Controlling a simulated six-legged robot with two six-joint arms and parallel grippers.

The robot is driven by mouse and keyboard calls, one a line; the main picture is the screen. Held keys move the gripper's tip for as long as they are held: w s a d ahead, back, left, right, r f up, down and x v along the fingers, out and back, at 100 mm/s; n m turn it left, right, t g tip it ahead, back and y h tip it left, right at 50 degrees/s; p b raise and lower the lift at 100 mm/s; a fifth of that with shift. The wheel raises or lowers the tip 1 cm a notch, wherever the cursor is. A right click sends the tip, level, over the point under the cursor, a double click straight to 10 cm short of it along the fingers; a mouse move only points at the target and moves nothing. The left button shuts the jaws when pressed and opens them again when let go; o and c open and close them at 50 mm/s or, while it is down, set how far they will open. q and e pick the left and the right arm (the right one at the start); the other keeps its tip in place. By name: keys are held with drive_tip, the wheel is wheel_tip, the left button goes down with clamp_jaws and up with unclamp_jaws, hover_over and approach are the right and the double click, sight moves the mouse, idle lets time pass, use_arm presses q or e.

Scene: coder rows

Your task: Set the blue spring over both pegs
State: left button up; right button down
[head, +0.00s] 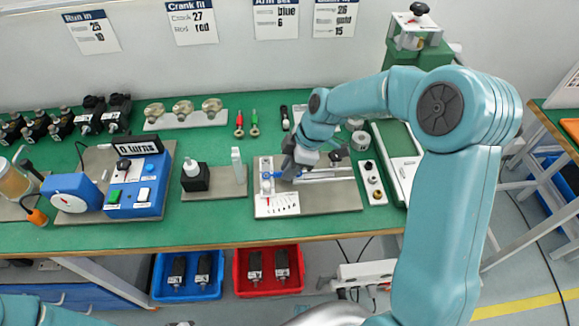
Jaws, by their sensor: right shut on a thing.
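My right gripper (287,170) is over the grey fixture plate (330,200) at the middle of the bench, small and partly covered by its own wrist. It is shut on the blue spring (268,176), a small blue shape at the left side of the jaws. The spring is at the white block with a printed scale (277,204), close to its upright part. The two pegs are too small to make out, and I cannot tell whether the spring touches them. A silver bar (330,174) lies to the right of the jaws. My left gripper is out of view.
A blue counter box (138,185) is further left. A small plate with knobs (372,181) is close on the right. Red bin (242,274) and blue bin (160,280) sit below the edge.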

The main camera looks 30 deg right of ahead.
drive_tip(key=shift+f, duration=0.1)
idle(0.3)
drive_tip(key=shift+f+b, duration=0.15)
drive_tip(key=shift+b, duration=0.3)
drive_tip(key=c, duration=1)
unclamp_jaws()
drive_tip(key=v, duration=1.6)
drive_tip(key=shift+d+r+p, duration=0.1)
drive_tip(key=shift+r+p, duration=0.1)
drive_tip(key=shift+p, duration=0.2)
